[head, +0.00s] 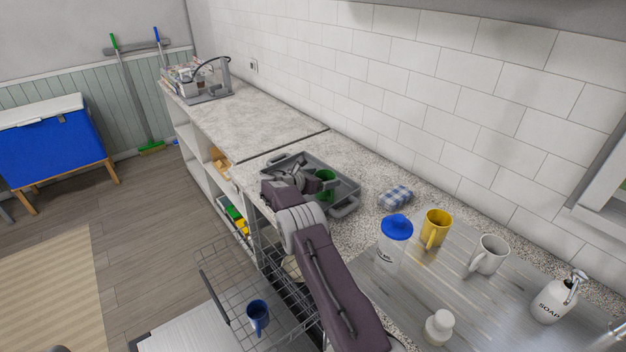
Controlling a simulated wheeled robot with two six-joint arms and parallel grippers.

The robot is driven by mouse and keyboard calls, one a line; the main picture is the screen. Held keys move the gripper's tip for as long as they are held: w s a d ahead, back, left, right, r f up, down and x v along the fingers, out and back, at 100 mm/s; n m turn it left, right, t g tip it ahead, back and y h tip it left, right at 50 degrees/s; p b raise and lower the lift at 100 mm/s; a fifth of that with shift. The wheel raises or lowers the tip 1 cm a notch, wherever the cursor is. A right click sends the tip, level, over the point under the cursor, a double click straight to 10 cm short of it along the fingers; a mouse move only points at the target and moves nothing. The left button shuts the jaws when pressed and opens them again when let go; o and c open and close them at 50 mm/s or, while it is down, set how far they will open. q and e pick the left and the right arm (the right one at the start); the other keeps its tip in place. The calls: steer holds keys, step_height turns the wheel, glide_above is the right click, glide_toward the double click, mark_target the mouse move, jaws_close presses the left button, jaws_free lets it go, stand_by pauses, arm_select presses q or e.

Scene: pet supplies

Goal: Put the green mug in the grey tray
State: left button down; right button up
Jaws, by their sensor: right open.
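The green mug (325,184) is inside the grey tray (346,208) on the speckled counter, toward the tray's right side. Whether it stands upright or touches the tray floor is hard to tell. My right arm reaches in from the lower right. Its gripper (308,178) is over the tray, just left of the mug, with its jaws open. The gripper and wrist hide part of the tray and of the mug. My left gripper is not in view.
Right of the tray are a checked cloth (395,197), a blue-lidded bottle (393,245), a yellow mug (436,228), a white mug (488,254) and a soap dispenser (553,298). Below, a wire rack (225,290) holds a blue mug (258,316). The counter beyond the tray (250,128) is mostly clear.

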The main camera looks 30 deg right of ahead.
steer(key=v, duration=1)
steer(key=shift+s+b, duration=0.15)
steer(key=shift+b, duration=0.3)
steer(key=shift+a, duration=0.15)
steer(key=s+a+f+m+y, duration=0.2)
steer(key=s+a, duration=0.1)
steer(key=s, duration=0.1)
steer(key=s+a+f+m+g+y, duration=0.1)
steer(key=s+a+m+y, duration=0.1)
steer(key=s+a, duration=0.1)
steer(key=s+a+f+m+y, duration=0.2)
steer(key=s+a+m, duration=0.1)
steer(key=s, duration=0.2)
steer(key=shift+f+g+y, duration=0.3)
steer(key=shift+g, duration=0.1)
steer(key=s+a+f+m+y, duration=0.1)
steer(key=s+a+m+y, duration=0.2)
steer(key=s+a+m, duration=0.3)
steer(key=s+a+f+m+y, duration=0.1)
steer(key=s+a+m+y, duration=0.2)
steer(key=s+a+m, duration=0.4)
steer(key=s+m, duration=0.1)
steer(key=s, duration=0.6)
steer(key=shift+a+f+m+y, duration=0.25)
steer(key=shift+a+m+y, duration=0.05)
steer(key=shift+a, duration=0.05)
steer(key=shift+s, duration=0.2)
